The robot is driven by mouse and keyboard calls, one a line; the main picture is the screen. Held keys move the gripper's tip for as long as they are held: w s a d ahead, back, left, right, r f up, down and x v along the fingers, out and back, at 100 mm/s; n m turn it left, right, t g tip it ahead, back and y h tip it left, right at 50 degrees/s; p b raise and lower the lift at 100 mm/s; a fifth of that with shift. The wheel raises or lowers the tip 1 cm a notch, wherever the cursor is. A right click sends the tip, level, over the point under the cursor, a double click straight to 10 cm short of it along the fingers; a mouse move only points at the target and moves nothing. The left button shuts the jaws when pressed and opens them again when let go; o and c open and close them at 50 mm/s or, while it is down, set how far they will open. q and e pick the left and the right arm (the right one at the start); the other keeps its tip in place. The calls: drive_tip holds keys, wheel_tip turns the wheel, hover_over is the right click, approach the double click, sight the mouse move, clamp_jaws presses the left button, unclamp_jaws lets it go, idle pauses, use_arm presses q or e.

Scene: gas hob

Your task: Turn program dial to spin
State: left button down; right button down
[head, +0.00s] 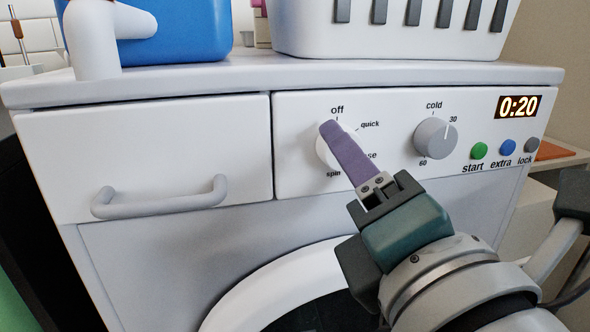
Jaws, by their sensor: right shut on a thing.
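The program dial (324,148) is a white round knob on the front panel of a white washing machine. Its labels read off at the top, quick at upper right, spin at lower left, and a partly covered word ending in "se" at right. My right gripper (333,130) reaches in from the lower right, its purple finger lying across the dial. It is shut on the dial. The finger hides most of the dial and its pointer, so I cannot tell its setting. My left gripper is not in view.
A grey temperature dial (435,139), a green start button (479,151), a blue extra button (508,147) and a grey lock button (531,146) sit to the right. A display (519,107) reads 0:20. A drawer handle (160,205) juts out at left. A white basket (400,40) stands on top.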

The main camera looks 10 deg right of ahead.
drive_tip(key=shift+a+r+m+g+h+b, duration=0.1)
drive_tip(key=shift+m+g+h+b, duration=0.25)
drive_tip(key=shift+m, duration=3.15)
drive_tip(key=shift+r+m+g+h+b, duration=0.1)
drive_tip(key=shift+m+g+h+b, duration=0.2)
drive_tip(key=shift+m, duration=3.2)
drive_tip(key=shift+f+m, duration=0.1)
drive_tip(key=shift+m, duration=0.2)
drive_tip(key=shift+c, duration=1.6)
unclamp_jaws()
